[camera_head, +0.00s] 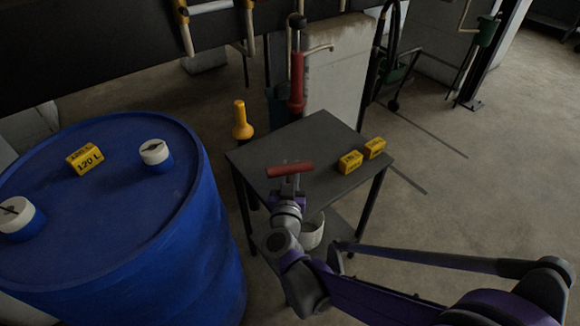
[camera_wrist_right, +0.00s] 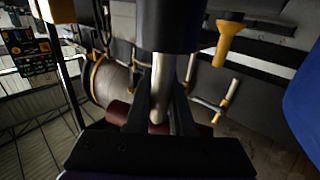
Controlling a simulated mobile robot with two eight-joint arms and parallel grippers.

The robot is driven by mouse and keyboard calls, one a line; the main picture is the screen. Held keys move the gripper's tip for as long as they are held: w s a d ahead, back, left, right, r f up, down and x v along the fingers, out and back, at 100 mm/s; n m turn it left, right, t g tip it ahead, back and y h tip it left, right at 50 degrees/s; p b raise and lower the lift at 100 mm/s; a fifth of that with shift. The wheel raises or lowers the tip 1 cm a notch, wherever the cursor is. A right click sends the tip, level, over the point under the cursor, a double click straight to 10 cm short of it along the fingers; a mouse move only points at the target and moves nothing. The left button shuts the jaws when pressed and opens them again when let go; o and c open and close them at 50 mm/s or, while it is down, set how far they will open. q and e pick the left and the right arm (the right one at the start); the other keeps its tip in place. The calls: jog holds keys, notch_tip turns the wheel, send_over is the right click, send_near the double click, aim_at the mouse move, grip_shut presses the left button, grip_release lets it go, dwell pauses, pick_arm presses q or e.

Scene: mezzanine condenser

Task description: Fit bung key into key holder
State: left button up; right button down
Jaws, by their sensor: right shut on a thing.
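The bung key has a red crossbar handle (camera_head: 290,168), which shows over the grey table in the head view. My right gripper (camera_head: 289,190) is shut on the key, just below the crossbar in the picture. In the right wrist view the key's steel shaft (camera_wrist_right: 160,85) runs between the fingers of my right gripper (camera_wrist_right: 158,115). A dark cylinder (camera_wrist_right: 172,25) sits at the shaft's upper end. Parts of the red handle (camera_wrist_right: 118,112) show behind the fingers. I cannot identify the key holder for certain in either view. My left gripper is not in view.
A blue drum (camera_head: 110,220) with white-capped bungs stands at left. The small grey table (camera_head: 315,130) bears two yellow blocks (camera_head: 350,161) at its right. A yellow flared object (camera_head: 242,120) and a red pump-like object (camera_head: 297,82) stand behind.

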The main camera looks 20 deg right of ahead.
jog(key=c, duration=0.7)
grip_release()
jog(key=p+v, duration=0.1)
jog(key=v, duration=0.9)
jog(key=shift+s+a+p, duration=0.15)
jog(key=shift+s+p, duration=0.2)
jog(key=shift+s, duration=0.05)
